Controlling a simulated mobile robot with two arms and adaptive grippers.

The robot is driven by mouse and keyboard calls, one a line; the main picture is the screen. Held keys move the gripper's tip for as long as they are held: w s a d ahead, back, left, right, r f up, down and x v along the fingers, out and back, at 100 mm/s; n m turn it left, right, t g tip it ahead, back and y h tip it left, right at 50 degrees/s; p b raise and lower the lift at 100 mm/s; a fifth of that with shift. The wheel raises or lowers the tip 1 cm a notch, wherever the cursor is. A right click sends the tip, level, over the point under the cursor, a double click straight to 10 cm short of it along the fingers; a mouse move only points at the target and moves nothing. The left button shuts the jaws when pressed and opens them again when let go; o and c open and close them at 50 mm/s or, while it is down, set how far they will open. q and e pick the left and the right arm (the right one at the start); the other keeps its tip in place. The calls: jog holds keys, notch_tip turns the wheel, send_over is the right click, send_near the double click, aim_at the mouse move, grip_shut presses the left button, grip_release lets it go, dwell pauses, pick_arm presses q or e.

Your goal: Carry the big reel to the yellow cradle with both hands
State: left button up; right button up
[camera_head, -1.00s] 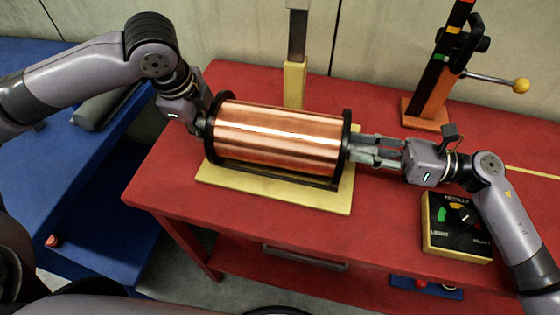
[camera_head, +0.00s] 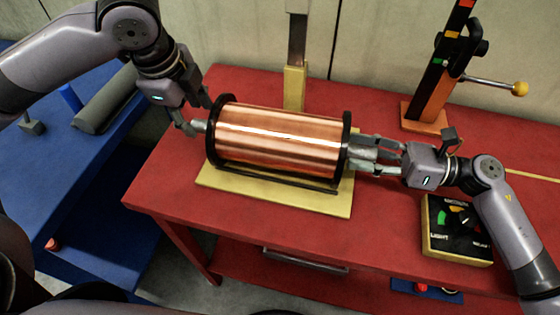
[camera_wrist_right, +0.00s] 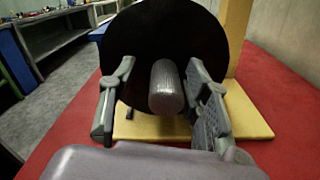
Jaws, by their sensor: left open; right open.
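The big reel (camera_head: 280,139), wound with copper wire between black end discs, lies on its side over the yellow cradle (camera_head: 215,182) on the red table. My left gripper (camera_head: 200,118) is open at the reel's left end, by the stub there. My right gripper (camera_head: 368,156) is open at the right end. In the right wrist view the grey axle stub (camera_wrist_right: 166,88) sticks out of the black disc (camera_wrist_right: 200,35) between the two open fingers (camera_wrist_right: 163,105), with a gap visible on the left side.
A yellow post (camera_head: 294,88) stands behind the reel. A black and orange stand with a yellow-knobbed lever (camera_head: 519,88) is at the back right. A dial box (camera_head: 456,228) sits at the front right. A blue table (camera_head: 75,165) is at the left.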

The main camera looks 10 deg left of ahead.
jog(key=shift+d, duration=0.1)
jog(key=d, duration=1.2)
pick_arm(q)
jog(key=v, duration=0.6)
pick_arm(e)
jog(key=shift+a, duration=0.1)
